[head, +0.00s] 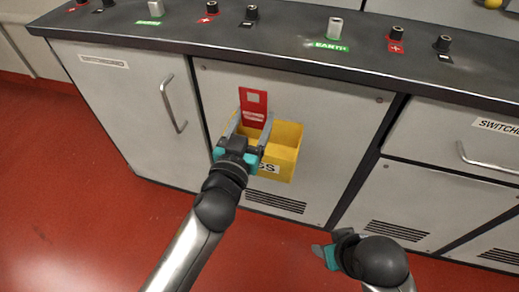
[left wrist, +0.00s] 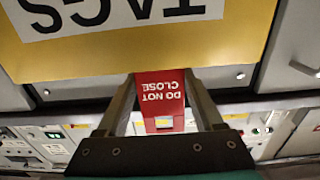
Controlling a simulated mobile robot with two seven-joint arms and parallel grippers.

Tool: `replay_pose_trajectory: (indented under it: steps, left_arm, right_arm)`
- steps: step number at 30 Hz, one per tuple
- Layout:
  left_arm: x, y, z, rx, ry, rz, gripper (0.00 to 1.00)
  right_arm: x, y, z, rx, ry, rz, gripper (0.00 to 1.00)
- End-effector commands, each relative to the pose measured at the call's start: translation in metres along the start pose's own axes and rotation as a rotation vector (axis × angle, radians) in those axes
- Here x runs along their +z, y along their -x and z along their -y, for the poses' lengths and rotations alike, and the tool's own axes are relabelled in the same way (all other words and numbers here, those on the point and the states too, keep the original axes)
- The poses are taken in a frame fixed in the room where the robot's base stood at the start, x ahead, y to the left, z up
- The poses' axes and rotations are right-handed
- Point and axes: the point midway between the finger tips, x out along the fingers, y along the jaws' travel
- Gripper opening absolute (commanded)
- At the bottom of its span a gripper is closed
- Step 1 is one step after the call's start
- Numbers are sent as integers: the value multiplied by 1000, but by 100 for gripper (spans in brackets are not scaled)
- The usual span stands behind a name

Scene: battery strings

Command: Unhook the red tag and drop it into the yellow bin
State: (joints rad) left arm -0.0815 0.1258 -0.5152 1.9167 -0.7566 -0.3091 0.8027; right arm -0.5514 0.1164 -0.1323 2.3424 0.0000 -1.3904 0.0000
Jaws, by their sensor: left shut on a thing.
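The red tag (head: 253,104) is upright between the fingers of my left gripper (head: 254,120), which is shut on it. In the left wrist view the tag (left wrist: 160,92) shows upside-down "DO NOT CLOSE" lettering between the fingers (left wrist: 160,80). The yellow bin (head: 286,135) is at the cabinet front, just right of and partly behind my left gripper. Its yellow front with an upside-down "TAGS" label (left wrist: 110,60) fills the top of the left wrist view. Whether the tag is over the opening is unclear. My right gripper (head: 324,254) is low at right; its fingers are partly hidden.
Grey cabinets with a dark top carry several terminal posts, including a green "EARTH" label (head: 331,46). A bar handle (head: 173,104) sticks out left of the bin. The red floor (head: 90,220) is clear in front.

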Motion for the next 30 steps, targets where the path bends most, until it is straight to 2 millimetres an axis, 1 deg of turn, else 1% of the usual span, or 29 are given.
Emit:
replay_pose_trajectory:
  steps: [6,12,13,21,30]
  left_arm:
    - [2,0,0,0,0,-1,13]
    - [2,0,0,0,0,-1,13]
    - [2,0,0,0,0,-1,71]
    - [2,0,0,0,0,-1,100]
    - [2,2,0,0,1,0,100]
  right_arm:
    - [-2,5,0,1,0,-9,50]
    - [-2,6,0,1,0,-9,50]
    - [-2,6,0,1,0,-9,50]
    - [-2,6,0,1,-1,-10,50]
    - [-3,6,-1,1,-1,-11,50]
